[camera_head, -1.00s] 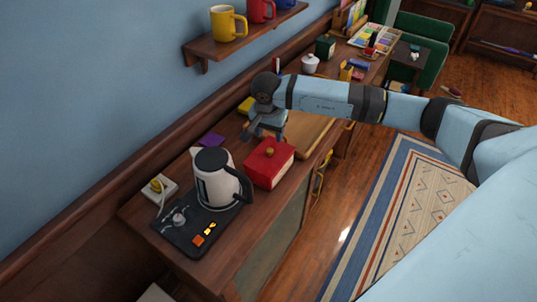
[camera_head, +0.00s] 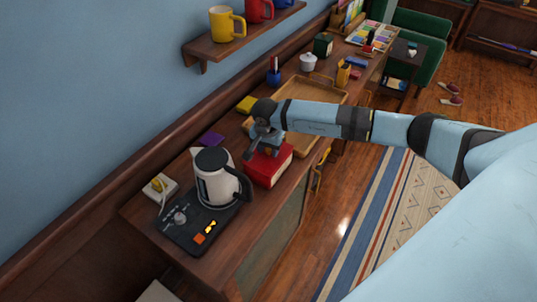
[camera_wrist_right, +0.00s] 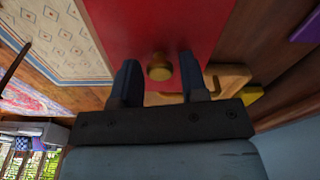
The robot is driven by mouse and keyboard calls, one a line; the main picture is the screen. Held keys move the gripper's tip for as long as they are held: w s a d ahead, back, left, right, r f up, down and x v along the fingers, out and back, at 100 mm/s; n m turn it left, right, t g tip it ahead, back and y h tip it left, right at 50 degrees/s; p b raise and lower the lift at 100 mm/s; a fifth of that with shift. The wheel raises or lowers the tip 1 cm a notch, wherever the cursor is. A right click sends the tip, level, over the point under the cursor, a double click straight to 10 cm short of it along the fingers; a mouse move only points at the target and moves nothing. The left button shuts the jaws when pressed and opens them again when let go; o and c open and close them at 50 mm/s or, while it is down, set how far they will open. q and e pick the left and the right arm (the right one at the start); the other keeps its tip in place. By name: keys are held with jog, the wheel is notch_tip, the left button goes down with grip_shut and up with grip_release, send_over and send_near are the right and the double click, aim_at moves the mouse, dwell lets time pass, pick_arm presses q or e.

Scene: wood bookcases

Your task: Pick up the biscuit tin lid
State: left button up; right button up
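The red biscuit tin (camera_head: 272,174) stands on the wooden counter, its red lid (camera_head: 280,158) on top. In the right wrist view the lid (camera_wrist_right: 160,28) fills the upper middle, with a round gold knob (camera_wrist_right: 159,68) between my fingers. My right gripper (camera_head: 262,153) reaches down over the lid and hides the knob in the head view. In the wrist view my right gripper (camera_wrist_right: 160,82) is open, one finger on each side of the knob, with gaps on both sides. My left gripper is not in view.
A white kettle (camera_head: 216,180) stands close to the tin's left on a black base (camera_head: 192,232). A wooden tray (camera_head: 325,96) lies behind my right forearm. A purple item (camera_head: 211,139) lies near the wall. A shelf (camera_head: 245,40) with mugs is above.

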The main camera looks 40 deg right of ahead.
jog(key=c, duration=0.6)
jog(key=shift+c, duration=0.2)
